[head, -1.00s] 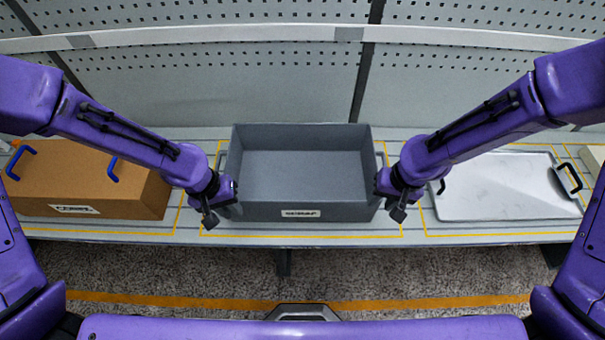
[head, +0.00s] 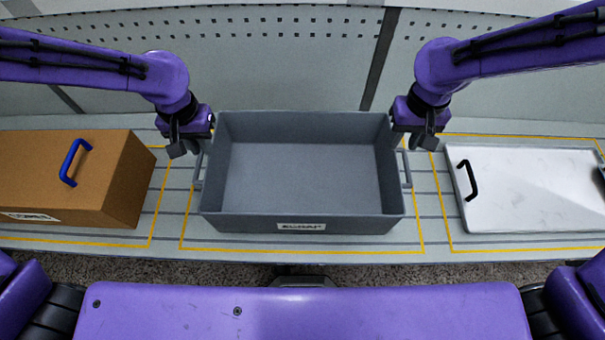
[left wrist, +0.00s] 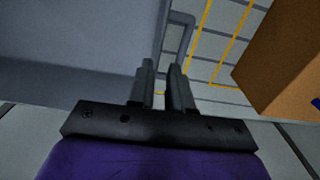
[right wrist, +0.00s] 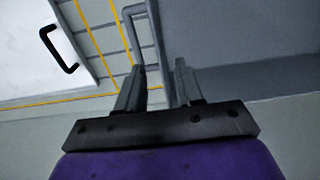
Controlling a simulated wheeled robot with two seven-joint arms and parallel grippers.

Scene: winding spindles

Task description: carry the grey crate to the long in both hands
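The grey crate (head: 300,222) is empty and upright on the bench, inside a yellow outline, with a label on its front. A grey handle is on its left side (head: 197,172) and another on its right side (head: 407,170). My left gripper (head: 187,143) is beside the crate's rear left corner; the left wrist view shows its fingers (left wrist: 162,75) apart, with the handle (left wrist: 178,40) beyond the tips. My right gripper (head: 422,138) is beside the rear right corner; its fingers (right wrist: 160,72) are apart, with the handle (right wrist: 138,30) beyond them. Neither gripper visibly holds anything.
A brown box (head: 110,185) with a blue handle stands left of the crate. A white tray (head: 530,190) with black handles lies to the right. Yellow lines and strips of bare bench separate them. A perforated wall panel (head: 300,70) rises behind.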

